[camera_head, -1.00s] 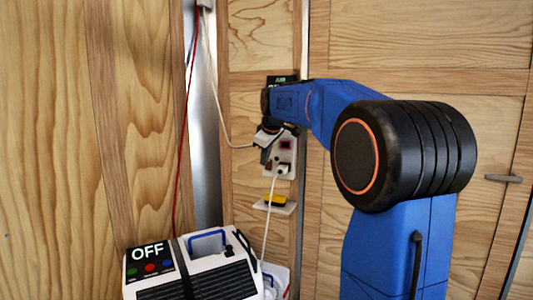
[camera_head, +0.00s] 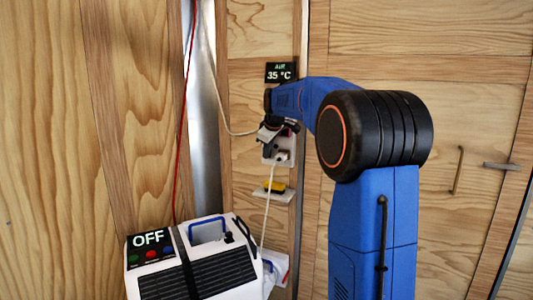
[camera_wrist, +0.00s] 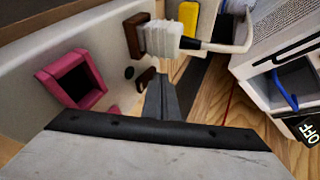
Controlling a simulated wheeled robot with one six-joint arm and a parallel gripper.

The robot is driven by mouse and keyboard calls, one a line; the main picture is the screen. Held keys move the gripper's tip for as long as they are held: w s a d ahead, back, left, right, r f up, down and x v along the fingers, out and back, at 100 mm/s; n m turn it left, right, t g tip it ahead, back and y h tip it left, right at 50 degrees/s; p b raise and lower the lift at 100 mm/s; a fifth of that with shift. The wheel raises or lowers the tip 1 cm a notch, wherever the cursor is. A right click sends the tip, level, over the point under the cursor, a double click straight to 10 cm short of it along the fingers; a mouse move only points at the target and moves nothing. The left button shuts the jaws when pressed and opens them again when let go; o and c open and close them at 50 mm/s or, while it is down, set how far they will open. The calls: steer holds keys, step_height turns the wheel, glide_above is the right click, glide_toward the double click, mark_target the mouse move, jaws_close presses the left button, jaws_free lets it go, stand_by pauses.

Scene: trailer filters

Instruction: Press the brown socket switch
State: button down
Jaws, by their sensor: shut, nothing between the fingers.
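A pale socket panel (camera_head: 270,160) is mounted on the wooden wall, partly hidden by my gripper (camera_head: 266,142). In the wrist view the panel (camera_wrist: 70,30) runs along the left side. A small brown switch (camera_wrist: 146,77) stands out from it, just below a white plug (camera_wrist: 163,37). The plug sits at another brown piece (camera_wrist: 133,33). My gripper (camera_wrist: 160,86) is shut and empty, with its dark fingertips beside the brown switch; I cannot tell whether they touch it. A pink-framed dark square (camera_wrist: 77,84) is on the panel to the left.
A white unit (camera_head: 200,265) with an "OFF" display (camera_head: 150,244) stands at lower left. A white cable (camera_head: 267,210) hangs from the plug. A small shelf (camera_head: 275,196) with a yellow object (camera_head: 274,186) is below the panel. A display (camera_head: 281,72) reading 35 °C is above.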

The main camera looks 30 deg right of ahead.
steer(key=shift+w+d+f, duration=0.15)
steer(key=shift+d, duration=0.05)
stand_by(0.3)
steer(key=shift+r, duration=0.9)
steer(key=shift+a, duration=0.1)
steer(key=s+a+r, duration=0.4)
steer(key=s+r, duration=0.4)
steer(key=shift+a+r, duration=0.25)
steer(key=shift+a, duration=0.05)
